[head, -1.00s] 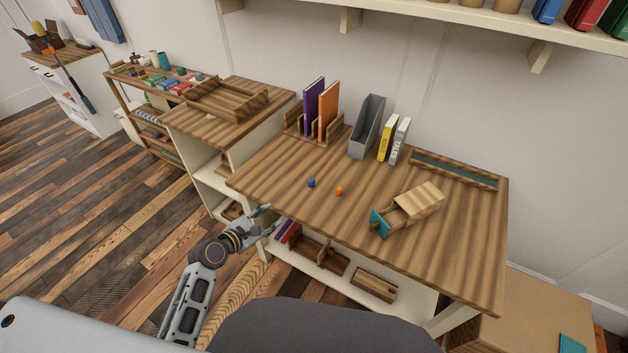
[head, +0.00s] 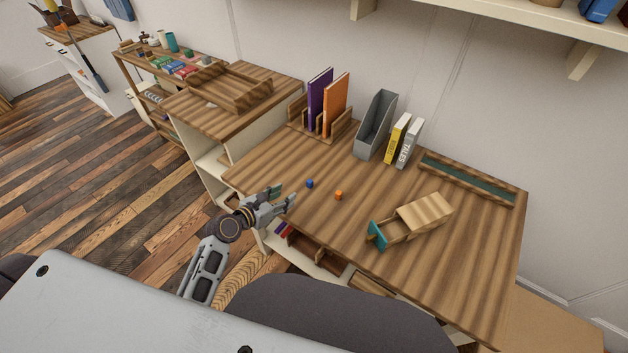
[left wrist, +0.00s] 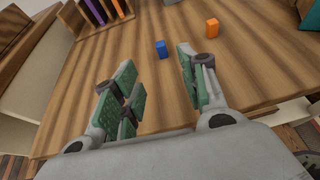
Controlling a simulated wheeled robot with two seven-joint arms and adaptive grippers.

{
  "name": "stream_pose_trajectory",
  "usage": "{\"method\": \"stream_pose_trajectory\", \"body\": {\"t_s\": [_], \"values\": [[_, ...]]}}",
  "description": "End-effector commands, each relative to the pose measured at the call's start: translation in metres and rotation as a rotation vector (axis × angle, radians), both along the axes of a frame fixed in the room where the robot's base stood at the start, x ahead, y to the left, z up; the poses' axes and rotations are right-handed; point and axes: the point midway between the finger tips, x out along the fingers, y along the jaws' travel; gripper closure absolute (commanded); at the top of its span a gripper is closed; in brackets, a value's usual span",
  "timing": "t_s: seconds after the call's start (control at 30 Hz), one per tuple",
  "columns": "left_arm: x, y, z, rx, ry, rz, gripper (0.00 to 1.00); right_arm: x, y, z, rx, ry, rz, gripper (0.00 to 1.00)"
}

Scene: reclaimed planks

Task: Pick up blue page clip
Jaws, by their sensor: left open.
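The blue page clip (head: 310,184) is a small blue block on the wooden table, left of a similar orange one. It also shows in the left wrist view (left wrist: 161,48), ahead of the fingers and roughly in line with the gap between them. My left gripper (head: 284,199) is open and empty over the table's front left edge, just short of the clip and apart from it. Its green-padded fingers (left wrist: 158,92) are spread in the left wrist view. My right gripper is not in view.
An orange clip (head: 338,195) lies to the right. A small wooden box with a teal-fronted drawer pulled out (head: 425,212) stands further right. Behind are a book rack (head: 318,128), a grey file holder (head: 376,128) and yellow and grey books. The table around the clips is clear.

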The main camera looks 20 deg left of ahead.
Motion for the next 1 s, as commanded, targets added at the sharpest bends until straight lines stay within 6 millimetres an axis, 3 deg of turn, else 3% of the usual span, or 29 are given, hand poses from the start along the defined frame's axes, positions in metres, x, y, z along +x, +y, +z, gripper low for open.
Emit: {"method": "stream_pose_trajectory", "body": {"t_s": [0.53,1.0], "values": [[0.004,-0.002,-0.002,-0.003,0.0,0.001,0.57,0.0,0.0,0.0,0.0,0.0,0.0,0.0],[0.038,-0.016,-0.017,-0.003,-0.001,0.001,0.57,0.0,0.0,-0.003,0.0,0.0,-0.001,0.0]]}}
